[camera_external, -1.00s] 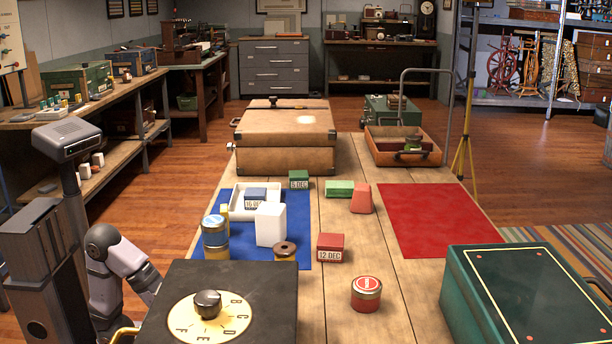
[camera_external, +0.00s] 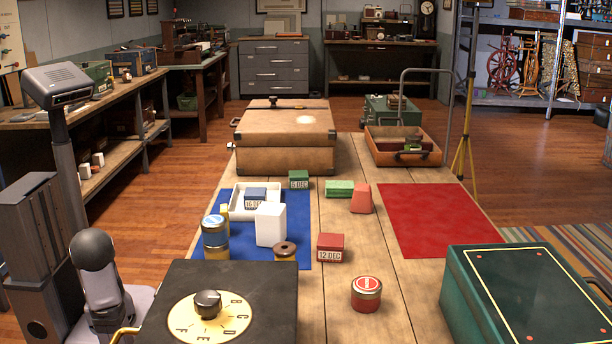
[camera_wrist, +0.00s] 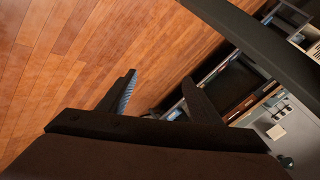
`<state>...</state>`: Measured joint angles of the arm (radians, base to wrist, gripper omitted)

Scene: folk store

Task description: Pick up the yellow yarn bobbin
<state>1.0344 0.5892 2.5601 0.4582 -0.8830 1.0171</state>
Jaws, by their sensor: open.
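The yellow yarn bobbin (camera_external: 285,251) stands upright on the table, at the lower right of the blue mat (camera_external: 296,222). It has a brown top disc with a dark centre hole, and yellow shows below it. The front black box hides part of its foot. In the wrist view, my gripper (camera_wrist: 158,92) is open and empty, its two dark fingers spread apart. It points over the wooden floor and some shelving, with the bobbin out of that view. The gripper cannot be made out in the external view, so its distance from the bobbin is unclear.
A white block (camera_external: 270,225) and a blue-lidded jar (camera_external: 215,238) stand left of the bobbin. A red 12 DEC block (camera_external: 330,247) and red tin (camera_external: 366,294) are to its right. The black dial box (camera_external: 262,285) is in front. The red mat (camera_external: 440,220) is clear.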

